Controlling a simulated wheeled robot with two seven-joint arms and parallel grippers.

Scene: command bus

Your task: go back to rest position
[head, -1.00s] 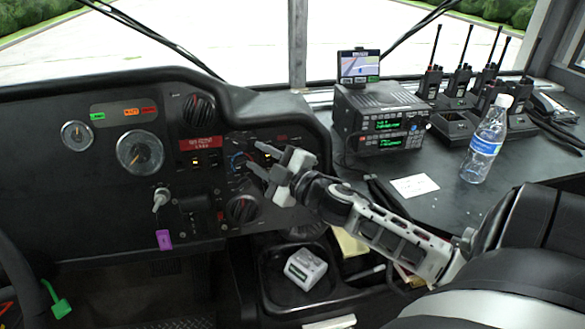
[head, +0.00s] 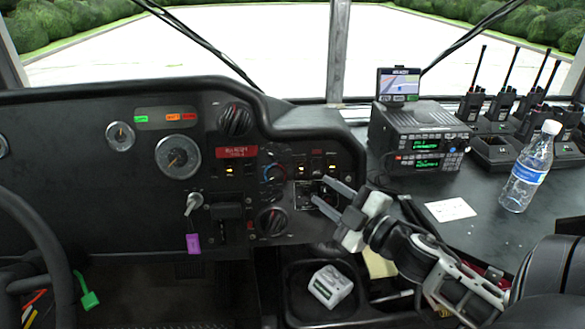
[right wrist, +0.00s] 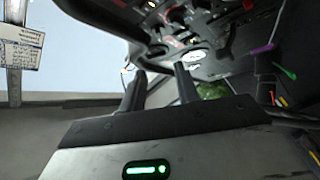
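My right gripper (head: 323,190) is in front of the dashboard's switch panel (head: 280,195), to the right of the lower black knob (head: 271,221). Its two fingers are apart with nothing between them. In the right wrist view the fingers (right wrist: 160,85) also stand apart and empty, pointing toward the panel. I cannot tell whether the fingertips touch the panel. My right arm reaches in from the lower right. My left gripper is not in view.
A black radio unit (head: 418,140), several handheld radios, a water bottle (head: 528,168) and a white card (head: 451,209) are on the right console. The steering wheel (head: 50,255) is at left.

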